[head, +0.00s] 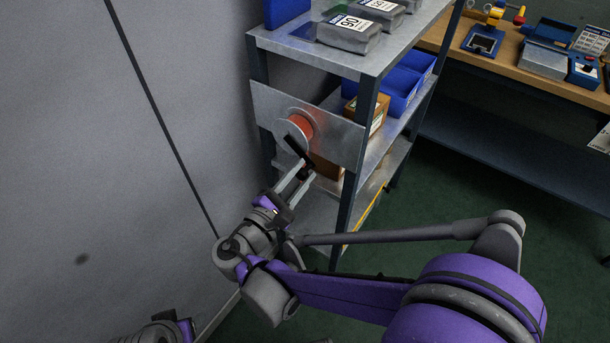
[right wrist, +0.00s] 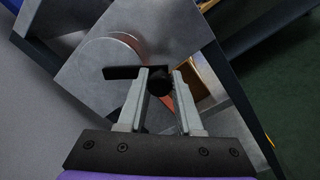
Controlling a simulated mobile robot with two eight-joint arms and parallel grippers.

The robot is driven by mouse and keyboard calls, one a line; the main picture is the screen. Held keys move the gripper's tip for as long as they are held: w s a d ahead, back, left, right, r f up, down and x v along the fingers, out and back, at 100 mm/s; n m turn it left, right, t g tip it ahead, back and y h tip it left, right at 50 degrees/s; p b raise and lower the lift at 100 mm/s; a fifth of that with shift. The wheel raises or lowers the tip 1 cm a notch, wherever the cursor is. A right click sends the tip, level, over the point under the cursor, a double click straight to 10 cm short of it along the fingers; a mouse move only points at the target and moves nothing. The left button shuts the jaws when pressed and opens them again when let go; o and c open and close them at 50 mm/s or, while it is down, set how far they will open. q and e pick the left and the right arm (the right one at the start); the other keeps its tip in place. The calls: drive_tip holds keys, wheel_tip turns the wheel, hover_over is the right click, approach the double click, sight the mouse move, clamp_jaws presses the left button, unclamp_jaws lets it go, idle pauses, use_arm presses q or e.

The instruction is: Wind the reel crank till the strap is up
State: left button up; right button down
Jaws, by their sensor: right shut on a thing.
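The reel (head: 293,131) is a pale metal disc with an orange strap (head: 304,122) wound behind it, mounted on a grey plate (head: 338,131) on the shelf's end. Its black crank (head: 296,150) slants down and right across the disc to a dark knob. My right gripper (head: 303,172) is shut on the knob. The right wrist view shows the knob (right wrist: 159,81) between the fingertips and the crank arm (right wrist: 121,72) reaching left. A strip of orange (right wrist: 187,104) shows behind the right finger. I see no hanging strap end.
The metal shelf (head: 355,63) holds grey packs (head: 348,33), blue bins (head: 402,88) and cardboard boxes. A grey wall (head: 90,150) stands close on the left. A workbench (head: 500,48) with tools is at the back right. Green floor (head: 440,185) is open between.

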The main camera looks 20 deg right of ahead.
drive_tip(key=w+a+f+m+h, duration=0.1)
drive_tip(key=w+a+m, duration=0.5)
drive_tip(key=m, duration=1.1)
drive_tip(key=shift+w+f+g, duration=0.4)
drive_tip(key=shift+w+f, duration=0.25)
drive_tip(key=shift+w, duration=0.2)
drive_tip(key=c, duration=0.6)
unclamp_jaws()
drive_tip(key=shift+d, duration=0.1)
drive_tip(key=shift+f, duration=0.1)
